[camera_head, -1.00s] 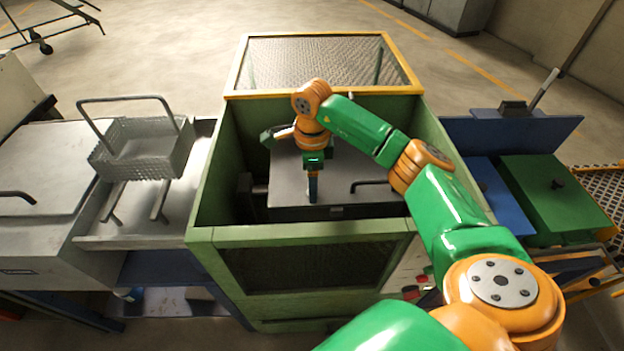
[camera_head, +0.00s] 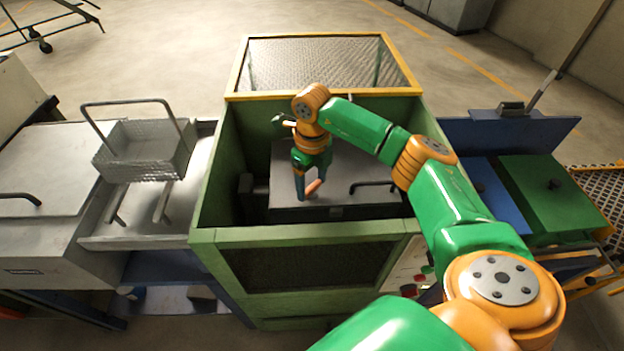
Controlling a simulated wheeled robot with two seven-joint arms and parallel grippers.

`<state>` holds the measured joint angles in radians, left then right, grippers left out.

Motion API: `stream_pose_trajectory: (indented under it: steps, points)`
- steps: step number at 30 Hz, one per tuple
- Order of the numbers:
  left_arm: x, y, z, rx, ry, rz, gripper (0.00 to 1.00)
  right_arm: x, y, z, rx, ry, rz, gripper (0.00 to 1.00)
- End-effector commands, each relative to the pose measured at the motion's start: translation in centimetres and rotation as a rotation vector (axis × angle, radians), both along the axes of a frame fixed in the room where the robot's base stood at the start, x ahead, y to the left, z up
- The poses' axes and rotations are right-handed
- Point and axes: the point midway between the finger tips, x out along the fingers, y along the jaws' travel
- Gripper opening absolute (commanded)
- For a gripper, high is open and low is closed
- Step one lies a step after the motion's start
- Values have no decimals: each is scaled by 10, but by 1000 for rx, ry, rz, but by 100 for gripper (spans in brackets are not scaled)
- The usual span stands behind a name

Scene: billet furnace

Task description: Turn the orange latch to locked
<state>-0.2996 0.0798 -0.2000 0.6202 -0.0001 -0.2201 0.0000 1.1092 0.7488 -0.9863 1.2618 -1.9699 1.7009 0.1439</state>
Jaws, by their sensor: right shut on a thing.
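The orange latch (camera_head: 314,187) is a small bar on the grey lid (camera_head: 345,165) inside the green-framed enclosure. It sticks out at a slant between the fingers of my right gripper (camera_head: 309,187), which reaches down from above and is shut on it. The fingers and wrist hide part of the latch and its pivot. I cannot read any locked or unlocked marking. My left gripper is not in view.
The enclosure's green walls (camera_head: 222,185) surround the lid, with a yellow-edged mesh panel (camera_head: 322,62) behind. A black handle (camera_head: 372,185) stands on the lid, right of the latch. A wire basket (camera_head: 143,160) stands at left, a green box (camera_head: 553,195) at right.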

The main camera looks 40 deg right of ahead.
Motion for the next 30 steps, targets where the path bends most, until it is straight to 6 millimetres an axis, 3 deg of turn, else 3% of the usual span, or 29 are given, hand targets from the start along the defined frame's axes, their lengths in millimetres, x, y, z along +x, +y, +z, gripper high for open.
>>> stream_pose_trajectory:
  steps: [18,30]
  points:
    - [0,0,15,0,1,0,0,1,0,2,0,-4,-553,19]
    - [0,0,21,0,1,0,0,1,0,1,1,-5,-762,19]
